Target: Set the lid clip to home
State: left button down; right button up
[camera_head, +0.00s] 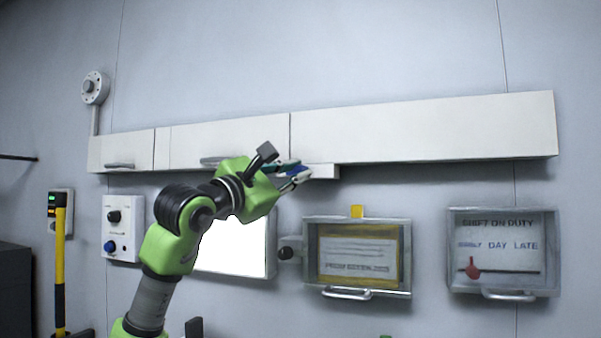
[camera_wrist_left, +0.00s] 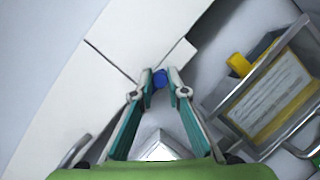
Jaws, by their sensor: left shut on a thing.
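My left gripper (camera_head: 299,173) is raised just under the wall cabinets, beside a small white block on their underside. It is shut on a small blue piece (camera_wrist_left: 160,78), which shows between the fingertips in the left wrist view. I cannot tell if this piece is the lid clip or if it is fixed to something. A yellow tab (camera_head: 357,211) sits on the top edge of a grey-framed case (camera_head: 308,255); it also shows in the left wrist view (camera_wrist_left: 238,64). My right gripper is not in view.
White wall cabinets (camera_head: 420,130) run above, with the small white block (camera_head: 325,171) below them. A bright white panel (camera_head: 235,247) is behind my arm. A "Shift on duty" case (camera_head: 500,216) with a red pointer (camera_head: 472,268) hangs right. A control box (camera_head: 123,228) hangs left.

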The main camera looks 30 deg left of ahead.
pick_arm(q)
jog(key=a, duration=0.3)
jog(key=shift+s+a, duration=0.15)
jog(key=shift+s, duration=0.25)
jog(key=c, duration=2.3)
grip_release()
jog(key=shift+r, duration=0.1)
jog(key=shift+c, duration=0.2)
jog(key=o, duration=0.4)
jog(key=shift+a, duration=0.2)
jog(key=v, duration=1.2)
